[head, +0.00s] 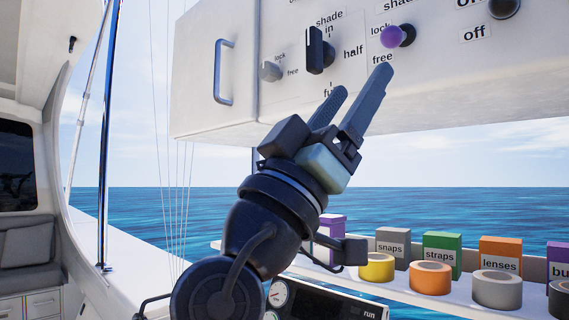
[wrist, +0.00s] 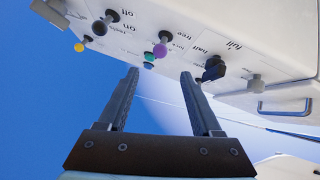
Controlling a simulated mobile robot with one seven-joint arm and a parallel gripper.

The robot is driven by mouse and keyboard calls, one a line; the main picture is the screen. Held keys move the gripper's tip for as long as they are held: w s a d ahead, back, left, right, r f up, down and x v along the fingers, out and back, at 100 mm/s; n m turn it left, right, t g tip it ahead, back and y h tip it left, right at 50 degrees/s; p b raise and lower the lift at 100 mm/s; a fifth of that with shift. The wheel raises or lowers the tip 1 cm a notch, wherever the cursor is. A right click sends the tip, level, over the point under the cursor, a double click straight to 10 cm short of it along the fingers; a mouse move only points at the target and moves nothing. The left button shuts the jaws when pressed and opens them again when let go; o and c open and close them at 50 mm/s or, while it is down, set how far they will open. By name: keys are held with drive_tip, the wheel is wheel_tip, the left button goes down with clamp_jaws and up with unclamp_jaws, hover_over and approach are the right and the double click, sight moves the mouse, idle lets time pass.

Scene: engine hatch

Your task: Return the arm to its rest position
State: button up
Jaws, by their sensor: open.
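My gripper (head: 362,96) is raised in front of the white control panel (head: 400,101), its two dark fingers apart and nothing between them. In the head view the fingertips overlap the panel's lower edge, just below the purple knob (head: 392,36). In the wrist view the gripper (wrist: 162,75) points up toward the panel's underside, with blue background between the fingers. The purple knob also shows there (wrist: 160,49), beyond the fingertips and apart from them. My arm is bent and reaches up from the bottom middle of the head view.
Below right, a shelf (head: 400,284) holds labelled boxes such as straps (head: 442,252) and coloured rolls. A gauge console (head: 335,301) is below my arm.

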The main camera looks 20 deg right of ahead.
drive_tip(key=s+a+n+t+y+p, duration=0.2)
drive_tip(key=a+n+t+y+p, duration=0.2)
drive_tip(key=a+t+y, duration=0.6)
drive_tip(key=s+a+f+n+t+y+p, duration=0.1)
drive_tip(key=a+n+t+y+p, duration=0.3)
drive_tip(key=a+n+t+y, duration=0.5)
drive_tip(key=a+t+y, duration=0.1)
drive_tip(key=a+y, duration=0.2)
drive_tip(key=y, duration=0.5)
drive_tip(key=shift+s+f+n+t, duration=0.25)
drive_tip(key=shift+s+n+t, duration=0.05)
drive_tip(key=shift+s, duration=0.05)
